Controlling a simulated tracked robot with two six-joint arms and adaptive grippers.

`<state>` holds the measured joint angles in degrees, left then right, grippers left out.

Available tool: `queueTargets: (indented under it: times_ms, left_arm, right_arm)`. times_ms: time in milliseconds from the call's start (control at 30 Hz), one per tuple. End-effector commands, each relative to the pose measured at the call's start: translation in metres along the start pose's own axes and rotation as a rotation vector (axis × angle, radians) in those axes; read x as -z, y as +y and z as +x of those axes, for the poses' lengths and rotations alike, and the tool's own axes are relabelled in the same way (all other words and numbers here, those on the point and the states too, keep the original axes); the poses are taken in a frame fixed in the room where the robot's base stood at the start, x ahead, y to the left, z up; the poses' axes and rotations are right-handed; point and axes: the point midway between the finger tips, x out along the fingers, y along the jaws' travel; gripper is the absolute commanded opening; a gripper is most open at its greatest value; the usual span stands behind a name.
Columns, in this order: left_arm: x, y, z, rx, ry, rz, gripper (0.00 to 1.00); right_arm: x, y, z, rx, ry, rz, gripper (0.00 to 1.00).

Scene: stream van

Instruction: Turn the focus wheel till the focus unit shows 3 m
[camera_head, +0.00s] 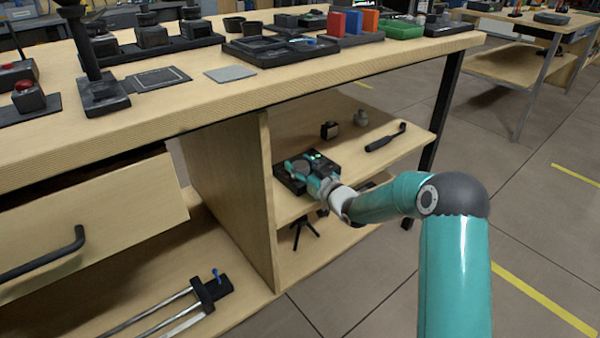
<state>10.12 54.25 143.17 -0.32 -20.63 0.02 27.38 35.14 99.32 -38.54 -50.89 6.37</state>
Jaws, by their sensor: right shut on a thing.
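The focus unit (286,182) is a dark box on the middle shelf under the workbench. A small lit green display shows near its back edge, too small to read. The focus wheel (301,167) seems to be the dark round part on top of the unit, partly covered by my gripper. My right gripper (300,171) reaches in from the right, low over the unit, with its teal fingers shut around the wheel. The exact finger contact is too small to make out. My left gripper is out of view.
The shelf (402,140) also holds a small dark block (330,130), a grey knob-like item (361,118) and a black-handled tool (385,138). The bench top (180,100) overhangs the shelf. A small tripod (303,230) stands below. An open drawer (90,215) juts out at left.

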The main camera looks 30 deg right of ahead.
Motion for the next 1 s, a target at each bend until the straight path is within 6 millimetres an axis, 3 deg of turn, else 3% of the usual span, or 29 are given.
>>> queueTargets:
  times_ms: [267,300,467,833,1000]
  left_arm:
    - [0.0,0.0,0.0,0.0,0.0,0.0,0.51]
    - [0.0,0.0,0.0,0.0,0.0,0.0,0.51]
    - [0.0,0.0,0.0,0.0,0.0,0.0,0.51]
    - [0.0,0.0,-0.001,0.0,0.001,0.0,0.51]
    - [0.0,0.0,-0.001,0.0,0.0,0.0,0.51]
  right_arm:
    - [0.001,-0.002,0.001,-0.001,0.0,-0.001,0.15]
    - [0.001,-0.002,0.001,-0.001,0.0,-0.001,0.52]
    - [0.001,-0.001,0.001,-0.001,0.0,-0.001,0.76]
    - [0.0,-0.001,-0.002,-0.002,-0.002,0.0,0.76]
    - [0.001,0.0,-0.019,-0.003,-0.002,0.0,0.76]
